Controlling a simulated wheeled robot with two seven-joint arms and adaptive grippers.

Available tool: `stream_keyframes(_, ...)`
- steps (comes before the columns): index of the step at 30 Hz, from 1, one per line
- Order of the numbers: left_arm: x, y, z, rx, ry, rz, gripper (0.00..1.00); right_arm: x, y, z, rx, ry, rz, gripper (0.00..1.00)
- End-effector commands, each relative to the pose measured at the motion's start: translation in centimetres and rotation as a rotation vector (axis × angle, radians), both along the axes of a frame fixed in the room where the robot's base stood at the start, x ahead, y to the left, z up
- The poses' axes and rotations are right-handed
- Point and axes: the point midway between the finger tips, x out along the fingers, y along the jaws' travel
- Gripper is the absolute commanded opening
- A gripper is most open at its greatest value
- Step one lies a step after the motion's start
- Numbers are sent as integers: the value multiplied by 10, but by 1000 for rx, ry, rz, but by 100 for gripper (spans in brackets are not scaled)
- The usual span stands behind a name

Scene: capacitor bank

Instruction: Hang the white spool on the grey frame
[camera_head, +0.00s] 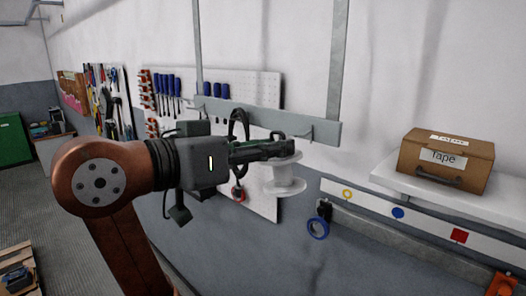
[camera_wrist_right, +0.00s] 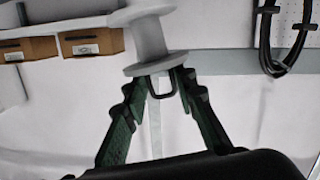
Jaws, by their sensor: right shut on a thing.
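The white spool (camera_head: 285,183) hangs upright below the fingertips of my right gripper (camera_head: 283,150), in front of the wall. In the wrist view, the spool (camera_wrist_right: 148,38) is at the top centre, and the right gripper (camera_wrist_right: 160,82) is shut at its near end, around a small dark loop. The grey frame (camera_head: 325,132) has a horizontal bar and two uprights, with a small hook (camera_head: 309,134) near the bar's right end. The spool is below the bar and left of the right upright. My gripper hides part of the bar. My left gripper is not in view.
A blue tape roll (camera_head: 318,228) hangs lower right. A shelf (camera_head: 395,184) with a cardboard tape box (camera_head: 445,160) stands out at right. Pegboards with tools (camera_head: 265,88) are behind and left.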

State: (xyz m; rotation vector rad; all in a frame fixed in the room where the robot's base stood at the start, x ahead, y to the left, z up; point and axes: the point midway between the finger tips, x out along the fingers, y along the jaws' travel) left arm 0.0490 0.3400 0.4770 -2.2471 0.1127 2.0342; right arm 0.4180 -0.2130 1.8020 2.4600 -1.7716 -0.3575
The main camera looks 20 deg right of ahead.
Motion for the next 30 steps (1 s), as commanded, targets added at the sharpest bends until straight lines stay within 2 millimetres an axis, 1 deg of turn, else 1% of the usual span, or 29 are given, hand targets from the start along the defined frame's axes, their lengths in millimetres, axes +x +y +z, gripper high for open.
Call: stream_keyframes(30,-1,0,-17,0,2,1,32,22,-54,-6,0,-1,0,0)
